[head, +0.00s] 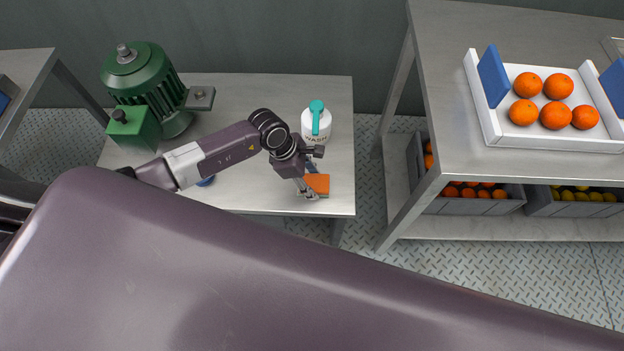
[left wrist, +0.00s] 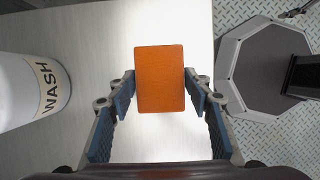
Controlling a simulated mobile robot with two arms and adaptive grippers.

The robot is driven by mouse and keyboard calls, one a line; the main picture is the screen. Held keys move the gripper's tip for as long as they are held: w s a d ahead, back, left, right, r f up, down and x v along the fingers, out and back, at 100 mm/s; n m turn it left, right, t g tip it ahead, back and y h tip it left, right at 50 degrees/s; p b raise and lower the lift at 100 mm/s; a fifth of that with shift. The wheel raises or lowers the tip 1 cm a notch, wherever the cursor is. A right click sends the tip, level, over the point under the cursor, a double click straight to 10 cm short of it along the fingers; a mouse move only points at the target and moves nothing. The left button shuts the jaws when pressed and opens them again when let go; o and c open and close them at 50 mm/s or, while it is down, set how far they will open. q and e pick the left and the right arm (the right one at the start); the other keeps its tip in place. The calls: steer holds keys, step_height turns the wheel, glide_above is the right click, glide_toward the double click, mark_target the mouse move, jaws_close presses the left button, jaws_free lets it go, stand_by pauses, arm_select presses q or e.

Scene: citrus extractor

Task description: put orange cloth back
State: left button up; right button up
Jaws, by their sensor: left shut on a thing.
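The orange cloth (head: 318,184) is a small flat-looking orange block near the right front corner of the grey table (head: 250,95). In the left wrist view the cloth (left wrist: 159,78) sits between the two blue-padded fingers of my left gripper (left wrist: 159,95). My left gripper (head: 311,190) is shut on the cloth in the head view, low over the table. I cannot tell whether the cloth touches the tabletop. My right gripper is not in view.
A white WASH bottle (head: 316,125) with a teal top stands just behind the cloth. A green motor (head: 145,90) is at the table's left. A taller table (head: 455,110) at right holds a white tray (head: 555,140) of oranges, with crates (head: 470,206) below.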

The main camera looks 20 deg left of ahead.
arm_select(q)
steer(key=shift+f, duration=0.15)
steer(key=o, duration=1.5)
steer(key=b+v, duration=0.1)
steer(key=v, duration=1.1)
steer(key=shift+r, duration=0.25)
steer(key=shift+d, duration=0.1)
